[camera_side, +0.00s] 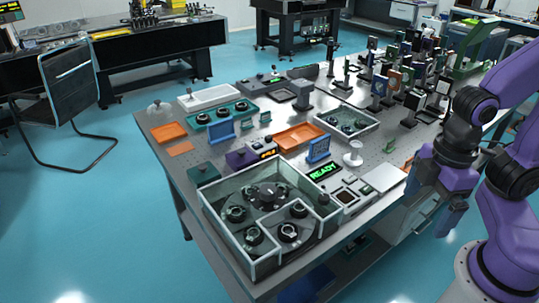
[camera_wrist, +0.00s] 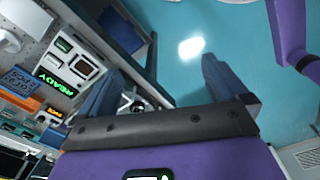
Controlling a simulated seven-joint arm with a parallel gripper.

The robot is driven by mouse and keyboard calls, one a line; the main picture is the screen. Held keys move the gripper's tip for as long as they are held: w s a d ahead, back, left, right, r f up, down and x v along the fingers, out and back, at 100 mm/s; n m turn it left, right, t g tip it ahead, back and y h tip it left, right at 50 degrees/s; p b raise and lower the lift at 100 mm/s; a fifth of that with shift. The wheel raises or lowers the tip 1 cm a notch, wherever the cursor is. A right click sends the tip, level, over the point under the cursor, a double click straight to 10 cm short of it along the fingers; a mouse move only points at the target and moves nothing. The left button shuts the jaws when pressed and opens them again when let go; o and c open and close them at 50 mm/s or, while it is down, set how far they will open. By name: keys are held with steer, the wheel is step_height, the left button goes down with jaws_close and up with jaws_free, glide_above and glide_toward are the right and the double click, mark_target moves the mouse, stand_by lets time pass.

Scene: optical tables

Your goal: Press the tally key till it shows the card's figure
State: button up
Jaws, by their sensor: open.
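A black display (camera_side: 325,171) shows READY in green letters and stands near the front edge of the optical table; it also shows in the wrist view (camera_wrist: 57,83). Beside it is a pale panel with a dark square key (camera_side: 346,197), which also shows in the wrist view (camera_wrist: 84,67). A blue card (camera_side: 319,149) with pale print stands behind the display; in the wrist view the card (camera_wrist: 18,80) is tilted and its figure is not clearly legible. My gripper (camera_side: 440,200) is open and empty, right of the key and apart from it; its fingers (camera_wrist: 160,88) are over the floor in the wrist view.
A glass-walled tray (camera_side: 262,262) with several dark round parts stands left of the key. An orange tray (camera_side: 297,136), a second blue card (camera_side: 222,131) and a white pedestal (camera_side: 353,155) are behind. A flat pale plate (camera_side: 384,177) lies between key and gripper.

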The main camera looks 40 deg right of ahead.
jaws_close()
stand_by(1.6)
